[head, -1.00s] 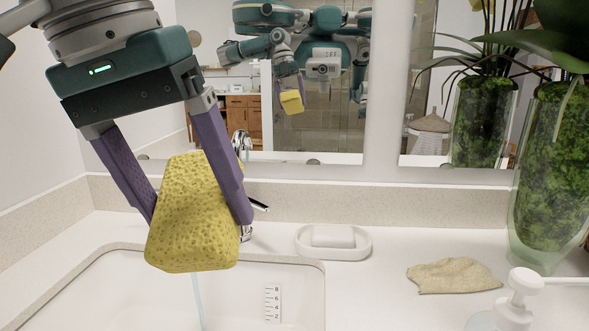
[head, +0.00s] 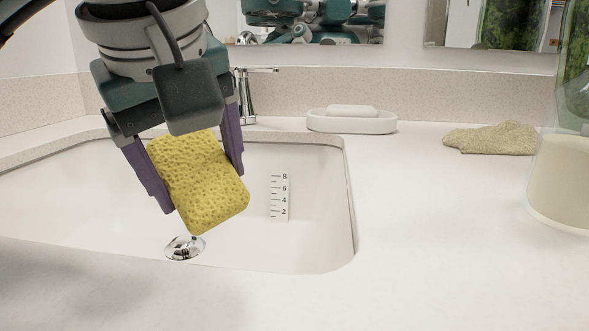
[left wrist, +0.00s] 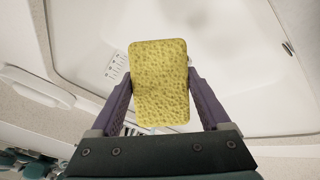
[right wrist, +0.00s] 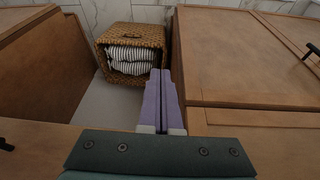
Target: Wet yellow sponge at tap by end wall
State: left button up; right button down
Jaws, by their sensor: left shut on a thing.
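The yellow sponge (head: 200,185) is held over the sink basin (head: 310,235), above and just right of the chrome drain (head: 185,248). My left gripper (head: 203,180) is shut on it, one purple finger on each side. The left wrist view shows the sponge (left wrist: 160,85) between the fingers, with the white basin beyond. The chrome tap (head: 246,95) stands behind the basin, partly hidden by my left gripper. I see no water stream in the head view now. My right gripper (right wrist: 163,100) is shut and empty, low in front of brown cabinets.
A white soap dish (head: 350,122) with a bar sits behind the basin. A beige cloth (head: 492,138) and a pale container (head: 560,180) are on the right counter. A basket (right wrist: 133,50) with striped cloths stands between the cabinets. The counter's middle is clear.

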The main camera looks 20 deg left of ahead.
aim_at(209, 176)
pick_arm(q)
jog(key=w+a+f+b, duration=0.2)
jog(key=w+a, duration=0.6)
jog(key=w, duration=0.2)
jog(key=shift+a+f+b, duration=0.3)
jog(key=shift+a+b, duration=0.05)
jog(key=shift+a, duration=0.05)
jog(key=shift+w, duration=0.1)
jog(key=shift+d, duration=0.1)
dwell(0.5)
jog(key=shift+w+d, duration=0.4)
jog(key=shift+s+p, duration=0.1)
jog(key=shift+p, duration=0.2)
jog(key=shift+s+d+p, duration=0.4)
jog(key=shift+s+d, duration=0.9)
jog(key=shift+s, duration=0.2)
jog(key=shift+s+d+p, duration=0.4)
jog(key=shift+s+d, duration=0.9)
jog(key=shift+s, duration=0.2)
